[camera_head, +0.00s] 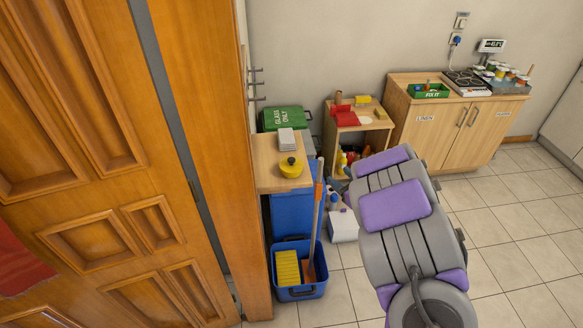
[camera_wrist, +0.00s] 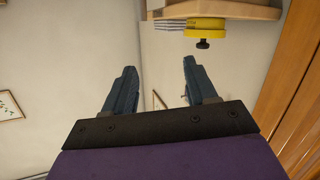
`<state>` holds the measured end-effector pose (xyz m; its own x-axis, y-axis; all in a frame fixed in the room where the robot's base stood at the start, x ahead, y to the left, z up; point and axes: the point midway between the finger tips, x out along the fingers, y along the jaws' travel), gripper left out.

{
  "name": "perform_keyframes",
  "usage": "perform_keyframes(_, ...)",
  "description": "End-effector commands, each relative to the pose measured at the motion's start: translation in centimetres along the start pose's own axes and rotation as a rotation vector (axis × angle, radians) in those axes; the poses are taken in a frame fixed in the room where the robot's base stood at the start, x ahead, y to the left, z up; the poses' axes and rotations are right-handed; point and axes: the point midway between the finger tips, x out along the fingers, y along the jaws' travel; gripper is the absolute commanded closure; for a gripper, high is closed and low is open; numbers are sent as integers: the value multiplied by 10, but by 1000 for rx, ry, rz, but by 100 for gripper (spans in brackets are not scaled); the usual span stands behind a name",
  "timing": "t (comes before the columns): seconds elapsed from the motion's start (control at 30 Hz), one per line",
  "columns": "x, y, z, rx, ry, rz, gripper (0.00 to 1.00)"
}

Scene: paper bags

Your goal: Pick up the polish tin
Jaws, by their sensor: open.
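The polish tin (camera_head: 291,169) is a round yellow tin with a dark knob on top, standing near the front of a small wooden shelf (camera_head: 262,172). In the wrist view, which looks upside down, the yellow tin (camera_wrist: 204,27) shows at the top, right of centre, with its black knob pointing down the picture. My gripper (camera_wrist: 158,66) has its two dark fingers spread with nothing between them. The tin lies beyond the fingertips, apart from them. In the head view my grey and purple arm is seen, but the fingers cannot be made out.
A stack of grey-white pieces (camera_head: 286,138) stands behind the tin on the shelf. A wooden door panel (camera_head: 190,130) is close on the left. A broom handle (camera_head: 316,215) rises beside the shelf from a blue bucket (camera_head: 299,291). A low cabinet (camera_head: 450,125) stands at the back right.

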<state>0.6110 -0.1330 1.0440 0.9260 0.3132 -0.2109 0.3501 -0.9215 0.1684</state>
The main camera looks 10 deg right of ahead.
Motion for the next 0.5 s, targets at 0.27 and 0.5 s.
perform_keyframes(0.27,-6,-41,0,135,204,-171,43)
perform_keyframes(0.5,11,-51,-6,151,234,-195,43)
